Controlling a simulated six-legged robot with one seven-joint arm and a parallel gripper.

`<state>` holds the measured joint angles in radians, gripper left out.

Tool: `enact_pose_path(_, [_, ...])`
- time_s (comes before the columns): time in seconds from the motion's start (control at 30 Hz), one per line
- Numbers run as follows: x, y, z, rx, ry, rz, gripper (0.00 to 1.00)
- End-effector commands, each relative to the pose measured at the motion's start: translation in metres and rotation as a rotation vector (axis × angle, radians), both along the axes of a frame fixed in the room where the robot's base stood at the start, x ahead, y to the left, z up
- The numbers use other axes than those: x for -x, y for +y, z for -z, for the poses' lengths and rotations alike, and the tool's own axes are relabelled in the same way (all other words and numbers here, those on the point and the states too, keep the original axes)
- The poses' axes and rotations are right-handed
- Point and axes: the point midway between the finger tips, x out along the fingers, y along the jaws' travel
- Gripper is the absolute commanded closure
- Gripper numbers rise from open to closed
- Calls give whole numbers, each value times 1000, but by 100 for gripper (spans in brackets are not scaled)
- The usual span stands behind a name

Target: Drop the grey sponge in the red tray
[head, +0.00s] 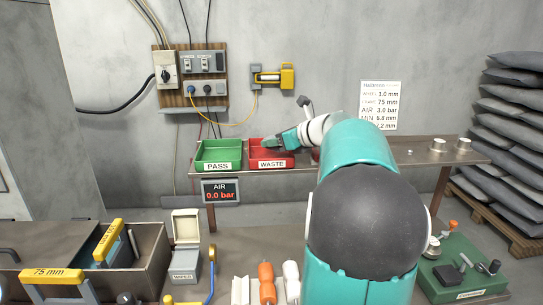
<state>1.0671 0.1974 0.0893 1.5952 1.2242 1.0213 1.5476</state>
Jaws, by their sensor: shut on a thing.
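The red tray (257,161), labelled WASTE, stands on the back shelf to the right of the green tray. My arm reaches from the lower right toward it, and my gripper (273,142) is over the red tray's right part. The gripper is shut on a small grey thing, the grey sponge (269,143), which appears to be above the tray floor. The sponge is tiny in this view and partly hidden by the jaws, so its exact height is hard to tell.
The green tray (218,153), labelled PASS, stands beside the red one. An air display (220,191) reading 0.0 bar hangs below the shelf.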

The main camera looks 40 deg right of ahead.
Motion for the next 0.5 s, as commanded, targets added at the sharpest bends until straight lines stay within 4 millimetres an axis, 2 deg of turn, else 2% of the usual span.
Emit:
enact_pose_path(0.23, [-1,0,1,0,-1,1,84])
enact_pose_path(0.27, [-1,0,1,0,-1,1,60])
enact_pose_path(0.33, [-1,0,1,1,-1,2,47])
enact_pose_path(0.4, [-1,-1,1,1,-1,2,37])
enact_pose_path(0.5, [-1,0,1,1,-1,2,37])
